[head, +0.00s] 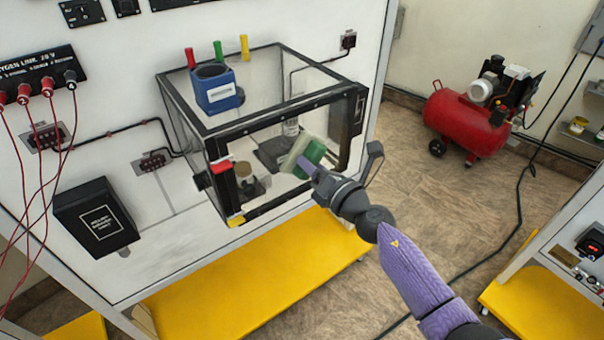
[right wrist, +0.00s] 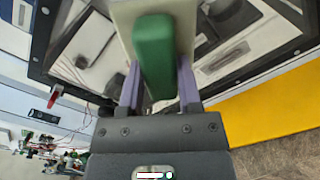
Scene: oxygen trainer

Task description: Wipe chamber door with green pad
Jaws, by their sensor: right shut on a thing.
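The chamber is a clear box with a black frame (head: 290,110) on the white bench. Its front door (head: 270,155) faces me and shows glass-like panels inside a dark frame. My right gripper (head: 308,166) is shut on the green pad (head: 314,151), which has a pale, flat face. The pad is at the right part of the chamber's front; I cannot tell whether it touches the door. In the right wrist view the green pad (right wrist: 154,55) sits between the purple fingers, its pale plate toward the dark-framed door. My left gripper is not in view.
A blue container (head: 217,95) stands on the chamber top, with red, green and yellow pegs behind it. A black box (head: 97,217) and red cables are at left. A yellow shelf (head: 250,275) lies below. A red compressor (head: 465,122) stands on the floor at right.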

